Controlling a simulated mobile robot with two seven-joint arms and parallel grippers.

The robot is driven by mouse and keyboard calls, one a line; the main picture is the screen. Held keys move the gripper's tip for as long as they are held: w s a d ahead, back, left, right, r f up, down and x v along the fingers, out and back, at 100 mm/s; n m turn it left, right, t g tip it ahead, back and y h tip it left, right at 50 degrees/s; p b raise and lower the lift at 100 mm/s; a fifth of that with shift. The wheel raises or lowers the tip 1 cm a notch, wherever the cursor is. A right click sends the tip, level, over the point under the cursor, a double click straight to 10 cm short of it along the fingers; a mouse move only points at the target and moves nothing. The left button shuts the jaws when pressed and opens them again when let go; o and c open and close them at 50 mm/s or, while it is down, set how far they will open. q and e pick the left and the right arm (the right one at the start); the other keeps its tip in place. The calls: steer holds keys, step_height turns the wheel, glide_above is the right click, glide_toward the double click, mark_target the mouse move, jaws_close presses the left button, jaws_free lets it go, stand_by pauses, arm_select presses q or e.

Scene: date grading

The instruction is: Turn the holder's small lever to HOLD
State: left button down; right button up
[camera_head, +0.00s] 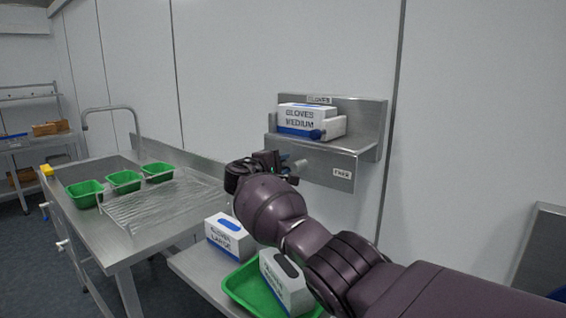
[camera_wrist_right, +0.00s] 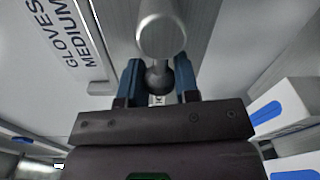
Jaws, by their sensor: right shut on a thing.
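The steel glove holder (camera_head: 372,135) is fixed to the wall and bears a white box marked GLOVES MEDIUM (camera_head: 298,118). A FREE label (camera_head: 342,173) shows on its front, right of my gripper; no HOLD label is readable. My right gripper (camera_head: 278,162) is at the holder's lower left front. In the right wrist view its two blue fingers (camera_wrist_right: 159,84) are shut on the dark ball knob of the small lever (camera_wrist_right: 158,80), with a grey round-ended metal part (camera_wrist_right: 161,32) just above. In the head view my gripper mostly hides the lever. My left gripper is out of view.
Below my right arm, a white LARGE glove box (camera_head: 230,237) stands on a steel surface, and another glove box (camera_head: 286,282) sits in a green tray (camera_head: 238,290). A steel sink table (camera_head: 150,235) with green bins (camera_head: 123,181) is at left.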

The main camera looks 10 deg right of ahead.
stand_by(0.5)
steer(key=o, duration=0.9)
steer(key=shift+s, duration=0.1)
steer(key=shift+s+a, duration=0.15)
steer(key=shift+a, duration=0.15)
steer(key=p+v, duration=0.2)
steer(key=v, duration=0.8)
steer(key=shift+f, duration=0.1)
